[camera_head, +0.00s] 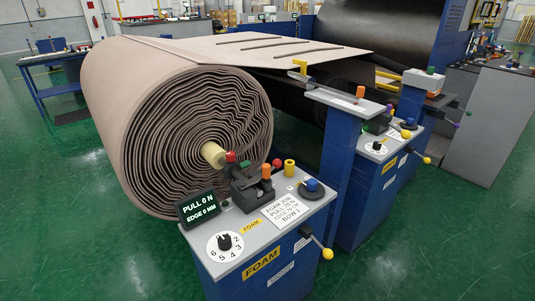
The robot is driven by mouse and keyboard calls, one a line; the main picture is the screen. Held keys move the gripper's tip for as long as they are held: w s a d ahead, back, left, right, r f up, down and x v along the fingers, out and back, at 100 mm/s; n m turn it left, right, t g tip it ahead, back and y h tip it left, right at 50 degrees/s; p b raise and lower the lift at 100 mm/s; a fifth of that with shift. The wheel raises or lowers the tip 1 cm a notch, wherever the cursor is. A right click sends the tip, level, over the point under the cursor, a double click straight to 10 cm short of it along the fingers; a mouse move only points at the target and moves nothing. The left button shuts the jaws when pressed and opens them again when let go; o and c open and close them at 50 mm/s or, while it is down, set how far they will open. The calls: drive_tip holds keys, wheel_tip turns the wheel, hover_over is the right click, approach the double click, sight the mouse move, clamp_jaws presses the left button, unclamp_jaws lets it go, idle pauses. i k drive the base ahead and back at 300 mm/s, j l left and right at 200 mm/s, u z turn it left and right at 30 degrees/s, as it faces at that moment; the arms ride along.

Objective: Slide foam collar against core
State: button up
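A large wrapped roll of pinkish-brown sheet (150,110) fills the left middle, with wavy layers at its end face. Its pale yellow core (213,154) sticks out of the centre of that face. A short yellow hollow cylinder (289,167) stands at the back of the grey-topped FOAM station; I cannot tell whether it is the foam collar. It is apart from the core. A dark fixture (252,188) with red, green and orange knobs stands between them and hides part of the roll's lower face. My gripper is not in view.
The FOAM station (259,229) carries a display (197,207) reading PULL 0 N, EDGE 0 MM, a numbered dial (225,243), a blue knob (311,185) and a yellow-ended lever (320,247). A blue post (342,150) and second station (381,180) stand right. Green floor is clear in front.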

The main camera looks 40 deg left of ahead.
sight(228, 166)
drive_tip(key=i+u, duration=0.35)
drive_tip(key=i+l+u, duration=0.15)
drive_tip(key=i+u, duration=0.15)
drive_tip(key=i, duration=0.15)
drive_tip(key=i+u, duration=0.3)
drive_tip(key=u, duration=0.2)
drive_tip(key=i+u, duration=0.3)
drive_tip(key=u, duration=0.15)
drive_tip(key=i+l+u, duration=0.15)
drive_tip(key=u, duration=0.35)
drive_tip(key=i+l, duration=0.05)
drive_tip(key=i, duration=0.05)
